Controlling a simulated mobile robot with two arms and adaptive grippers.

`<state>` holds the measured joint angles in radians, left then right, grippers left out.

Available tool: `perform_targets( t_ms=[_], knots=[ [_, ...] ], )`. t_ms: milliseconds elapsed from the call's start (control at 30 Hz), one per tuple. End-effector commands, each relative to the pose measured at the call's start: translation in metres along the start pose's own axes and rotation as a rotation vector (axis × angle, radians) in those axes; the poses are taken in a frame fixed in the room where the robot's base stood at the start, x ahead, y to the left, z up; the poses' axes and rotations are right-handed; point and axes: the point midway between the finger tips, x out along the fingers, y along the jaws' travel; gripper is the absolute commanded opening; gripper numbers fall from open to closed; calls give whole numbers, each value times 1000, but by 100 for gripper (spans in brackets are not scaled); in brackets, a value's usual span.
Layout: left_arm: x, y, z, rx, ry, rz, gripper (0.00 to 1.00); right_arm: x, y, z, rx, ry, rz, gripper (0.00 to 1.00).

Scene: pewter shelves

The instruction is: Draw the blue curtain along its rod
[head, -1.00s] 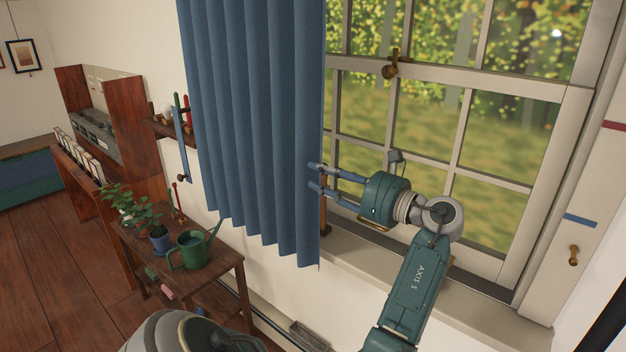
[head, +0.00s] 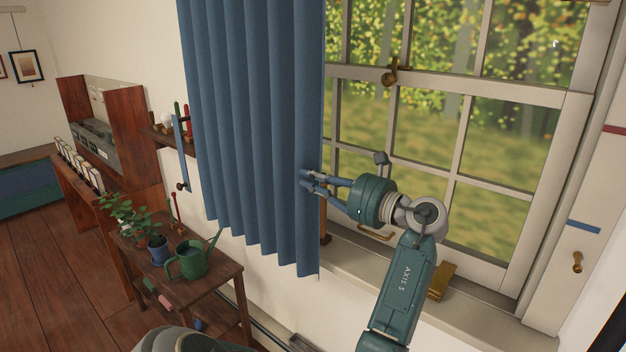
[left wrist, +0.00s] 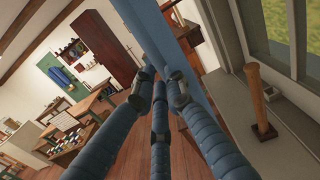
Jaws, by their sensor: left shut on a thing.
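The blue curtain (head: 250,120) hangs in pleats at the left side of the window, covering wall and the window's left part. Its top and the rod are out of view. My left gripper (head: 308,181) is shut on the curtain's right edge, in the lower half of the cloth. In the left wrist view the fingers (left wrist: 160,88) close around a narrow blue strip of the curtain (left wrist: 150,30). My right gripper is not in view.
The window (head: 420,150) has a brass latch (head: 391,72). In the left wrist view a wooden-handled tool (left wrist: 258,95) stands on the sill. Left of the curtain, a small table (head: 200,290) holds a green watering can (head: 190,260) and potted plants (head: 125,215). A small shelf (head: 160,138) is on the wall.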

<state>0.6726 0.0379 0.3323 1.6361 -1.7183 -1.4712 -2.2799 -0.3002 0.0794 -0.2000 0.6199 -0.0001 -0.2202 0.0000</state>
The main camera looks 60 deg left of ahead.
Motion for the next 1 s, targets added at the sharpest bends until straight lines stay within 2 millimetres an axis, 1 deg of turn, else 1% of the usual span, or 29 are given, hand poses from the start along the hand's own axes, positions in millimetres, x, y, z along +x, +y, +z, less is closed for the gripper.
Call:
perform_targets(
  t_ms=[133, 300, 367, 600, 633, 667, 700, 1000],
  knots=[
    [16, 0, 3, 5, 0, 2, 0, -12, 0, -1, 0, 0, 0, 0],
    [44, 0, 3, 4, -1, 2, 0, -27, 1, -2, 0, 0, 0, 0],
    [48, 0, 1, 2, 0, 0, 0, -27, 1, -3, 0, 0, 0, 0],
    [48, 0, -1, 1, 2, 0, 0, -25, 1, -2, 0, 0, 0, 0],
    [48, 0, -1, 1, 2, 0, 17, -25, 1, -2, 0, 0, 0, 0],
    [48, 0, -1, 1, 2, 0, 23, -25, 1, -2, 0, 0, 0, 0],
    [48, 0, -1, 1, 2, 0, 31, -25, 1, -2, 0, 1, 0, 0],
    [47, 0, -1, 1, 1, 0, 31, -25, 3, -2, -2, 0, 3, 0]
  ],
)
